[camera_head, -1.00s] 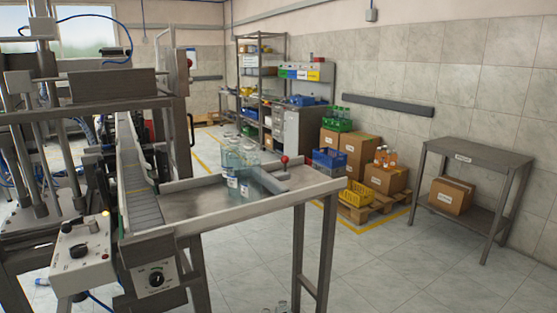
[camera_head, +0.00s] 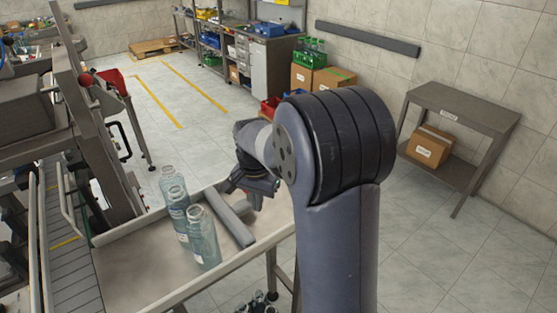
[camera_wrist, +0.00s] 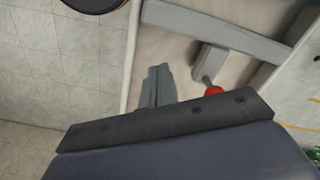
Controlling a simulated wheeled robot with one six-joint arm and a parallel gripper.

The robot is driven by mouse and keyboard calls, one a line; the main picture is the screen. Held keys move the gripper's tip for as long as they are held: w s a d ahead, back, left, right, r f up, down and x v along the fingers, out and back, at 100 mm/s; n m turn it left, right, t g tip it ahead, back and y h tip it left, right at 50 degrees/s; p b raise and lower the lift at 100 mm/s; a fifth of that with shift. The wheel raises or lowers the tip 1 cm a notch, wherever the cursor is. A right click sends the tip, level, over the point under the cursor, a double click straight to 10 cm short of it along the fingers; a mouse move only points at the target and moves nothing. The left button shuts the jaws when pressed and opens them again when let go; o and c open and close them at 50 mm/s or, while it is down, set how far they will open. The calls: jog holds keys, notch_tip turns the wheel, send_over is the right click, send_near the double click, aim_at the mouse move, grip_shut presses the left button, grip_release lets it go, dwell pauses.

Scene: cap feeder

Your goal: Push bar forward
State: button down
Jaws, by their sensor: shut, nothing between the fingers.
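The grey push bar (camera_head: 228,216) lies on the steel feeder table (camera_head: 135,262), beside the bottles. Its long crosspiece also shows in the wrist view (camera_wrist: 215,28), with a short handle ending in a red knob (camera_wrist: 213,91). Clear glass bottles (camera_head: 203,240) stand upright in a row left of the bar. My gripper (camera_head: 258,202) is over the right part of the table, near the handle. In the wrist view its fingers (camera_wrist: 157,72) are together and empty, left of the handle and apart from the knob.
A conveyor (camera_head: 62,255) runs along the table's left side, with machine framing above it. A raised rim (camera_head: 240,262) borders the table. A side table with a box (camera_head: 429,146) stands at the right. Open floor lies between.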

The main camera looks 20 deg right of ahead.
jog(key=shift+w+d+r, duration=0.3)
jog(key=shift+w+d, duration=0.05)
jog(key=shift+w, duration=0.1)
